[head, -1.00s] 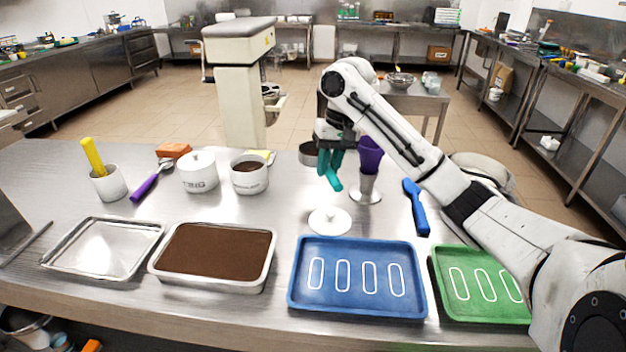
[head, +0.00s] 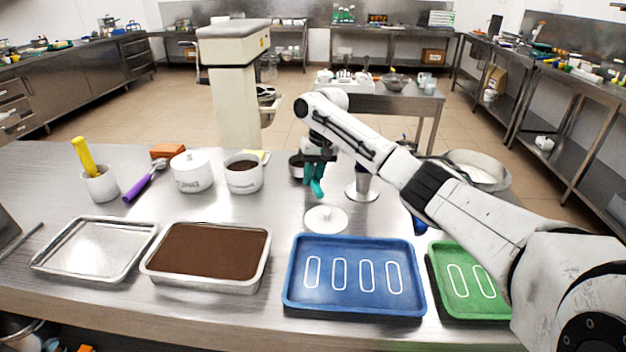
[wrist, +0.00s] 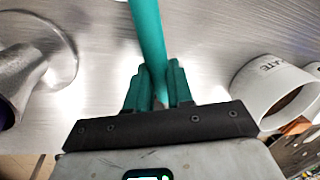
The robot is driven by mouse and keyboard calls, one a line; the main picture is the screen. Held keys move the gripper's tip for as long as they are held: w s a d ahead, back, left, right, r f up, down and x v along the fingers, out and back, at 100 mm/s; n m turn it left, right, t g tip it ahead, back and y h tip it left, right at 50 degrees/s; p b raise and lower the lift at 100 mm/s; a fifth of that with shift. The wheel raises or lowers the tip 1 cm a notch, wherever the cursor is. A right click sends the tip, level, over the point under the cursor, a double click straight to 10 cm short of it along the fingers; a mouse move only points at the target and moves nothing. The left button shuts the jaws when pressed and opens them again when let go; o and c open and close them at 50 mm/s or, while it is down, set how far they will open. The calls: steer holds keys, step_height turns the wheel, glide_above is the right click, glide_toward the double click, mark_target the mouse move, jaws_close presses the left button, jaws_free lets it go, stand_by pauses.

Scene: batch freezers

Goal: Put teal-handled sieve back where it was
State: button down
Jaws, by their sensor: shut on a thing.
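My gripper (head: 315,176) is shut on the teal handle of the sieve, above the steel table behind the white lid. In the wrist view the teal handle (wrist: 148,38) runs between the two dark teal fingers of my gripper (wrist: 158,88) toward the top edge. A dark round rim beside my gripper in the head view looks like the sieve's bowl (head: 296,167); my gripper partly hides it. The wrist view does not show the bowl. I cannot tell whether the sieve touches the table.
A brown-filled white pot (head: 244,175) is to the left. Blue tray (head: 354,308), green tray (head: 470,300) and brown-filled pan (head: 208,252) line the front. Table between pot and lid is clear.

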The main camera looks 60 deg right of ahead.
steer(key=shift+f, duration=0.65)
steer(key=c, duration=1)
jaws_free()
steer(key=shift+f, duration=0.1)
step_height(320, 180, up, 12)
steer(key=s+d, duration=0.1)
steer(key=shift+s+d+b, duration=0.3)
steer(key=shift+s, duration=0.1)
